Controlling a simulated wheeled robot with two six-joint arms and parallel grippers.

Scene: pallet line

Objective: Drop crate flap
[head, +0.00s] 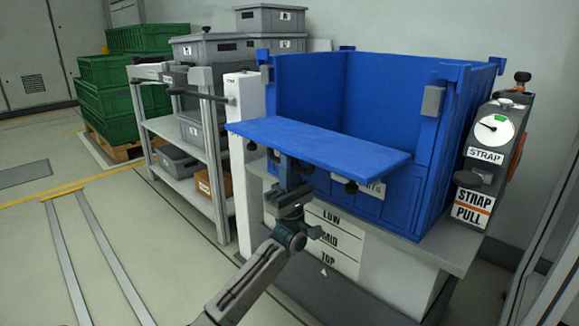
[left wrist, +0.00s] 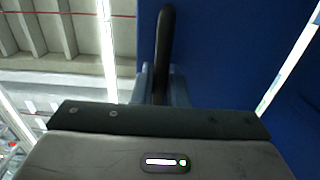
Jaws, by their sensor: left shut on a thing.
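The blue crate (head: 400,105) stands on a grey-topped stand, with its open front facing me. Its front flap (head: 320,142) sticks out towards me, roughly level. My left gripper (head: 289,165) is under the flap's outer left part, reaching up from below. In the left wrist view, the gripper (left wrist: 162,88) is shut on a black handle (left wrist: 166,40) on the blue flap (left wrist: 225,55). The handle is mostly hidden by the flap in the head view. My right gripper is not in view.
A strap unit with a dial (head: 494,128) stands close on the crate's right. A white post (head: 243,130) and grey shelf rack (head: 180,140) stand on the left. Green crates (head: 108,100) are further back. The LOW, MID, TOP panel (head: 333,240) is below. Floor at the left front is clear.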

